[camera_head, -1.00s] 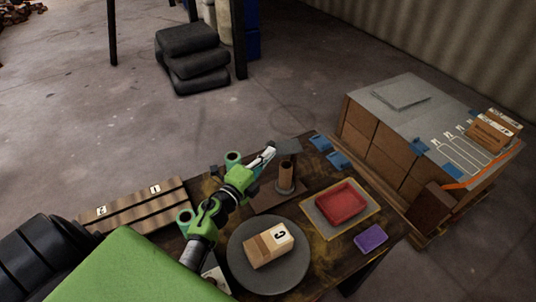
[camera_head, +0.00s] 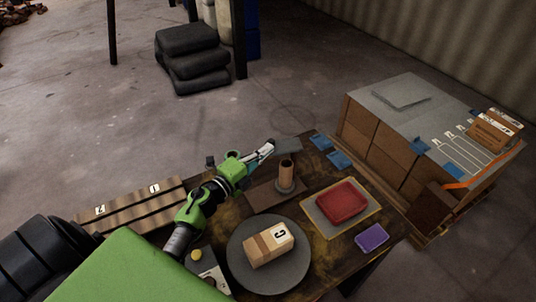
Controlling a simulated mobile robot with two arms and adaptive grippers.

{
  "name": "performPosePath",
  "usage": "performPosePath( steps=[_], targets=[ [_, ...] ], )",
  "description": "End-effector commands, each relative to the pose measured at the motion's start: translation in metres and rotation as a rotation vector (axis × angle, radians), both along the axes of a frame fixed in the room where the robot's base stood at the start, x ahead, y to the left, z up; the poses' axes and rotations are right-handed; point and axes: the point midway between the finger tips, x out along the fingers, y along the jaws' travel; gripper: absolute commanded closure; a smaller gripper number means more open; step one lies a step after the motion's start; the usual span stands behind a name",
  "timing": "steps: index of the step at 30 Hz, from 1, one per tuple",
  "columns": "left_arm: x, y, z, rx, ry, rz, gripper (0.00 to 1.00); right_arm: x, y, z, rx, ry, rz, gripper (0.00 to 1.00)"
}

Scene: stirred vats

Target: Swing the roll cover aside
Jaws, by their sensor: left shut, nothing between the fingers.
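The roll (camera_head: 286,171) is a brown upright cylinder on a round grey foot, on the dark table. A flat grey plate (camera_head: 289,145), which looks like the roll cover, sits just behind the roll's top and off to its far side. The roll's top end shows uncovered. My left gripper (camera_head: 269,145) is shut and empty, left of the plate and beyond the roll's upper left. Its tips are close to the plate's left edge; I cannot tell whether they touch. My right gripper is out of view.
A round grey disc (camera_head: 240,272) bears a box (camera_head: 268,245) marked C. Right of it are a red tray (camera_head: 342,201) and a purple block (camera_head: 371,237). A yellow button (camera_head: 196,254) is near my arm. Blue pieces (camera_head: 326,149) lie at the table's far edge.

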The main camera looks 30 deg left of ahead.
Motion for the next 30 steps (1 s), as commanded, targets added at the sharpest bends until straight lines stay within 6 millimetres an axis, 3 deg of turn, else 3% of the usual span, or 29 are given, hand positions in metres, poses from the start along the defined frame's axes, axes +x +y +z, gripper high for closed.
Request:
performPosePath(
  steps=[8, 19, 30],
  targets=[
    [0.009, 0.013, -0.004, 0.008, -0.001, -0.12, 1.0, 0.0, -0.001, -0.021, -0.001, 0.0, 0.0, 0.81],
    [0.033, 0.038, -0.006, 0.006, -0.003, -0.411, 1.0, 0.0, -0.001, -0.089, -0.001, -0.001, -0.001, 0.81],
    [0.051, 0.046, -0.001, 0.001, -0.002, -0.404, 1.0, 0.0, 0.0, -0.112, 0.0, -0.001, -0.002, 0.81]
  ],
)
